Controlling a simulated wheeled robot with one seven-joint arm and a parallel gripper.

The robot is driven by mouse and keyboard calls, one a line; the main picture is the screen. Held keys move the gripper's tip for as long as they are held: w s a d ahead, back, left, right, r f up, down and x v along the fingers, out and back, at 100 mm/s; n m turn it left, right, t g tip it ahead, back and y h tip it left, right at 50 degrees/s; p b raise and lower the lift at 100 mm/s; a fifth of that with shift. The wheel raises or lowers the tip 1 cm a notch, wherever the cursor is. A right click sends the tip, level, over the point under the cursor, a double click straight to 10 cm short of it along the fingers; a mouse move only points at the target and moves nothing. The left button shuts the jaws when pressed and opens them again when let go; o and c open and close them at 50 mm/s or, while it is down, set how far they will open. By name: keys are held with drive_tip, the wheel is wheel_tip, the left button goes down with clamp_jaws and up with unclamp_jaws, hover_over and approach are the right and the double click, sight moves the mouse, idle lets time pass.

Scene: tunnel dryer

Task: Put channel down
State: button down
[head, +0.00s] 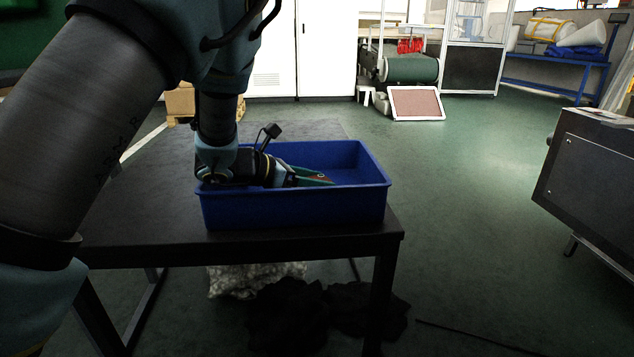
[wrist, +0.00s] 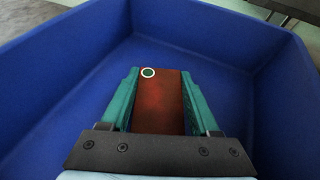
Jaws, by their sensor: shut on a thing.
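The channel (wrist: 160,103) is a reddish-brown flat piece with a white-ringed round hole or mark near its far end. In the wrist view it lies between the two green fingers of my gripper (wrist: 163,85), which is shut on it. In the head view my gripper (head: 314,178) reaches into a blue bin (head: 300,210), and only a thin strip of the channel shows between the fingers. The bin's floor shows around the channel in the wrist view (wrist: 215,75). I cannot tell whether the channel touches the floor.
The bin stands on a dark table (head: 140,230) near its right front corner. Its walls rise around my gripper. A white sack (head: 250,280) and dark cloths (head: 370,308) lie below the table. A dark machine (head: 595,185) stands at the right, with open floor between.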

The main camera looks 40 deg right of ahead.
drive_tip(key=shift+c, duration=0.6)
unclamp_jaws()
drive_tip(key=shift+p+v, duration=0.6)
drive_tip(key=shift+v, duration=3.2)
